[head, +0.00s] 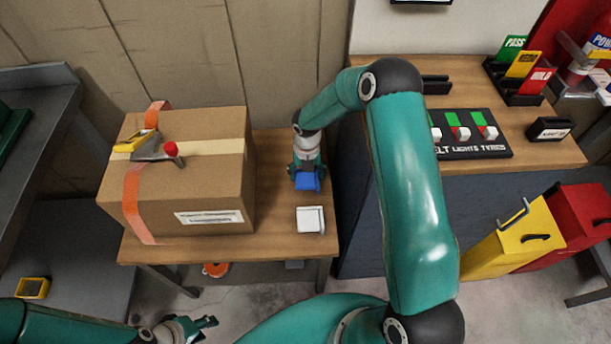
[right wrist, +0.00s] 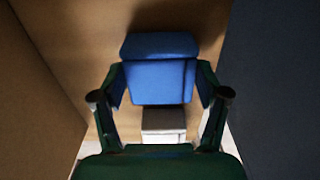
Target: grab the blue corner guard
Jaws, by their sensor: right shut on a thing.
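The blue corner guard (head: 308,182) is at the back right of the small wooden table, right of the cardboard box. In the right wrist view the blue guard (right wrist: 160,75) sits between the two fingers. My right gripper (head: 307,171) is shut on it, pointing down; I cannot tell whether the guard still touches the table. My left gripper (head: 202,325) is low at the bottom left of the head view, away from the table, with its fingers apart and nothing between them.
A white block (head: 311,220) lies on the wooden table (head: 270,249) in front of the guard. The cardboard box (head: 190,180) with an orange strap and tensioner stands close on the left. A dark cabinet side (head: 375,225) rises close on the right.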

